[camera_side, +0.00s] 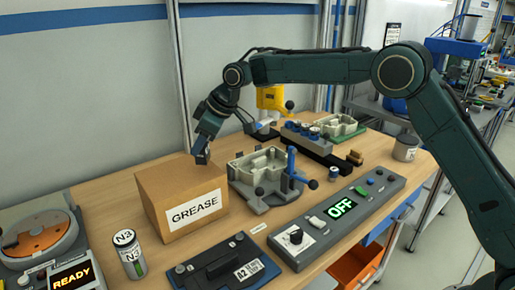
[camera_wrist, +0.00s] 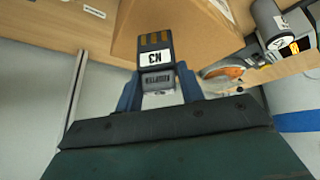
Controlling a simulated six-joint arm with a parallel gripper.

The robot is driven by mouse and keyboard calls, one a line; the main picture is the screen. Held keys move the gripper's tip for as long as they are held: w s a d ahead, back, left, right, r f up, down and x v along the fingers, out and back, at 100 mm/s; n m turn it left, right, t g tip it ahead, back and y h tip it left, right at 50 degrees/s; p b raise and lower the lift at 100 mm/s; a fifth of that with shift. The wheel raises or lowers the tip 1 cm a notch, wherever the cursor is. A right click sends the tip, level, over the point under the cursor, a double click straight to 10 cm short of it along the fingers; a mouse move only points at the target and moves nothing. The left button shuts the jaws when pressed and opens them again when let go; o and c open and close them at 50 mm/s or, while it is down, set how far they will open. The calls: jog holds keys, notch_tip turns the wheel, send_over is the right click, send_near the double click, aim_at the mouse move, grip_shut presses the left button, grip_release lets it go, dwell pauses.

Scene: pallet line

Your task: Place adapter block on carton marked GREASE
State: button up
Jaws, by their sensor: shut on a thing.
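The carton marked GREASE (camera_side: 178,205) is a closed brown box on the bench at left of centre in the side view. Its top fills the upper middle of the wrist view (camera_wrist: 200,30). My gripper (camera_side: 203,153) points down at the carton's top, near its far right part. In the wrist view its blue fingers (camera_wrist: 158,90) are shut on the adapter block (camera_wrist: 155,60), a dark and grey piece with gold stripes and a white N3 label. The block is mostly hidden in the side view. I cannot tell whether it touches the carton.
An N3 can (camera_side: 130,255) and a READY device (camera_side: 45,250) stand left of the carton. A grey fixture (camera_side: 262,175) stands close on its right. An OFF panel (camera_side: 335,215) and a black A2 case (camera_side: 225,268) lie in front.

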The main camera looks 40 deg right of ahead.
jog(key=shift+f, duration=1.25)
jog(key=shift+f, duration=0.1)
jog(key=o, duration=1)
jog(key=shift+o, duration=0.2)
jog(key=v, duration=1.2)
